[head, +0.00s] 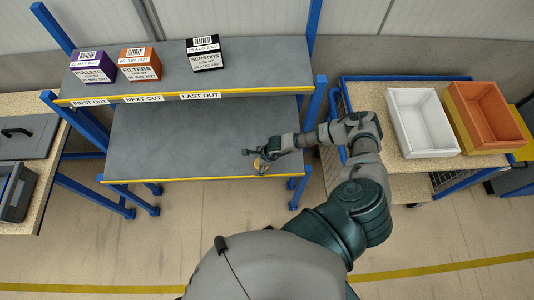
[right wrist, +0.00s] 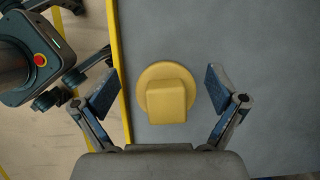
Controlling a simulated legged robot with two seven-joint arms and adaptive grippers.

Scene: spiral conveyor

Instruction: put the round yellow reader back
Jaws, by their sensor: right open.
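The round yellow reader (right wrist: 166,92) lies on the grey lower shelf near its yellow front edge. It has a round base with a block-shaped part on top. In the head view only a small bit of the reader (head: 258,163) shows beside my right gripper (head: 256,157). In the right wrist view my right gripper (right wrist: 160,95) is open, one finger on each side of the reader, with a visible gap to both. I cannot tell how high the fingertips are above the shelf. My left gripper does not show in the head view.
The upper shelf holds a purple box (head: 93,67), an orange box (head: 139,64) and a black box (head: 205,54). The lower shelf (head: 180,140) is clear elsewhere. A white bin (head: 420,140) and an orange bin (head: 486,138) stand right. A grey case (head: 25,135) is left.

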